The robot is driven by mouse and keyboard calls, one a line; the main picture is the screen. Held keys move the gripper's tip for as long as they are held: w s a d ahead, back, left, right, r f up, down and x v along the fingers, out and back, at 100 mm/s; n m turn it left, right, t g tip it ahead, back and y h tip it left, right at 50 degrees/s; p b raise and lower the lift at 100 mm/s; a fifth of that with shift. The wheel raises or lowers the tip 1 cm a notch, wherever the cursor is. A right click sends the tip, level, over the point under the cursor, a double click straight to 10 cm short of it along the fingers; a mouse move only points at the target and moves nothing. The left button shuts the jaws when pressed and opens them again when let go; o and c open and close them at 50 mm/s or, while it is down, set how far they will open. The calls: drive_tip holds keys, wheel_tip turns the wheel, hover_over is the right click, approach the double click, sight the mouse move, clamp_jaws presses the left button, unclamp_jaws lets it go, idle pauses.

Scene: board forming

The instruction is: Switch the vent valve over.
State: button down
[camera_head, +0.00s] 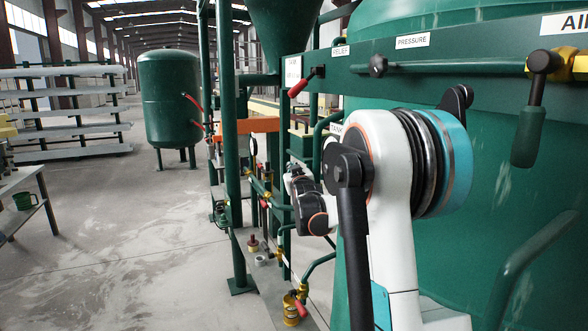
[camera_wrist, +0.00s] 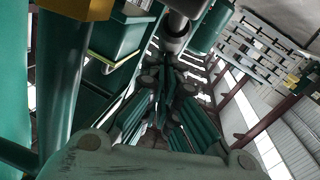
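I cannot make out a label reading vent, so I cannot tell which valve is the vent valve. A yellow valve body (camera_head: 569,64) with a dark green hanging handle (camera_head: 529,135) is at the upper right. Another yellow valve with a red handle (camera_head: 300,307) is low on the pipework. In the wrist view my gripper (camera_wrist: 167,92) has its fingers apart, with nothing seen between them. In the head view my arm hides its fingertips.
A large green tank (camera_head: 490,200) fills the right side, close to my arm. Green posts and pipes (camera_head: 230,150) stand left of my arm. A smaller green tank (camera_head: 168,90), a rack (camera_head: 70,110) and a table (camera_head: 22,184) are farther left. The concrete floor between is clear.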

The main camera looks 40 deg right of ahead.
drive_tip(key=shift+w+d+f+n+g+y+p, duration=0.1)
drive_tip(key=shift+w+f+n+g+y+p, duration=0.25)
drive_tip(key=shift+w+f+g, duration=0.5)
drive_tip(key=shift+w+d+f+n+g+y+p, duration=0.15)
drive_tip(key=shift+w+f+g+y+p, duration=0.4)
drive_tip(key=shift+g, duration=0.4)
drive_tip(key=shift+a, duration=0.1)
drive_tip(key=s+a+r+p, duration=0.2)
drive_tip(key=s+a+r, duration=0.3)
drive_tip(key=r, duration=0.5)
drive_tip(key=shift+s+r, duration=0.2)
drive_tip(key=shift+s, duration=0.35)
